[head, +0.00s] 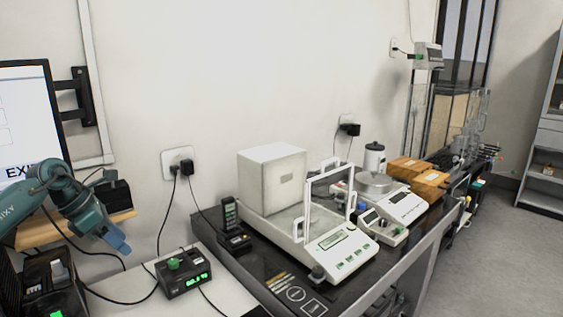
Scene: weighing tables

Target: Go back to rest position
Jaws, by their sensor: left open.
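My left gripper (118,246) is at the lower left of the head view, at the end of my teal arm. Its blue fingers point down and to the right. I see nothing between them, and it is open. It hangs in front of the wall, to the left of a small black box with a green knob (183,272), apart from it. My right gripper does not show in the head view.
A dark weighing table (220,262) carries a balance with a glass shield (340,245), a white box (270,180), a second balance (400,203) and brown boxes (430,183). A monitor (22,115) stands at left. Cables hang near the gripper. Floor (490,250) is free at right.

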